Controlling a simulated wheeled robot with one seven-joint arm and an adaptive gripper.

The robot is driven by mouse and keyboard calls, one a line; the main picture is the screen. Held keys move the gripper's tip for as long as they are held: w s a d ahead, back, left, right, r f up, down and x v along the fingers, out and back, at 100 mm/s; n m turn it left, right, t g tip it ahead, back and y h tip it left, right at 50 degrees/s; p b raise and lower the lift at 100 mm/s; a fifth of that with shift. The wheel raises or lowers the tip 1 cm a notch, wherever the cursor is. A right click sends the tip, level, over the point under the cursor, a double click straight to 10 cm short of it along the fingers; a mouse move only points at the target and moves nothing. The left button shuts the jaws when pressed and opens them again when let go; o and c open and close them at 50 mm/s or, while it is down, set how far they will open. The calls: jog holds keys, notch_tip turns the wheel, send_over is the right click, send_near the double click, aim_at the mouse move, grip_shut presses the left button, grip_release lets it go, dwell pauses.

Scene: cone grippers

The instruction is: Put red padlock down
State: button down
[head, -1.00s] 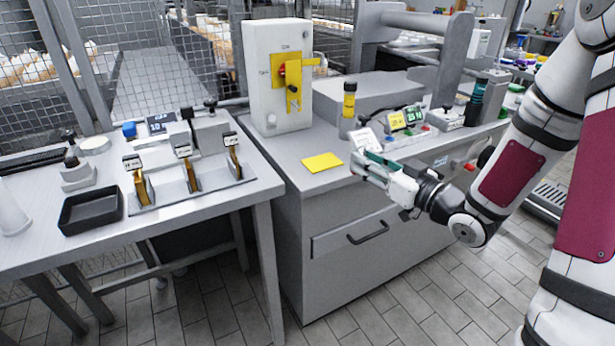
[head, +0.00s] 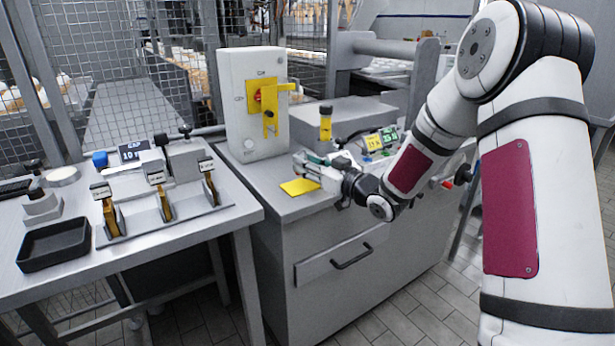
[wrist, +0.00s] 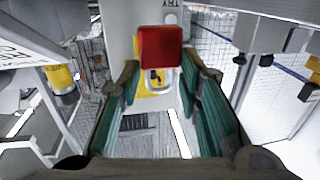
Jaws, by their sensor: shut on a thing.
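My gripper is shut on the padlock. In the head view I cannot make out the padlock at the fingertips. Whether it touches anything below is not clear.
A white box with a yellow switch plate (head: 268,112) stands behind the square. A yellow cylinder with a dark cap (head: 326,124) and small displays (head: 388,136) are behind my gripper. A left table holds a black tray (head: 54,245) and tagged yellow pieces (head: 163,203).

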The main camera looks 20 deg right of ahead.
aim_at(308, 189)
jog(key=shift+w+a+f+b, duration=0.15)
jog(key=shift+f+b, duration=0.45)
jog(key=shift+f, duration=1.15)
jog(key=shift+f, duration=0.1)
jog(key=shift+f, duration=0.15)
jog(key=c, duration=1.2)
grip_release()
jog(key=shift+o, duration=0.2)
jog(key=shift+r, duration=0.3)
jog(key=p+v, duration=0.1)
jog(key=v, duration=1.1)
jog(key=shift+p, duration=0.4)
jog(key=shift+f, duration=0.1)
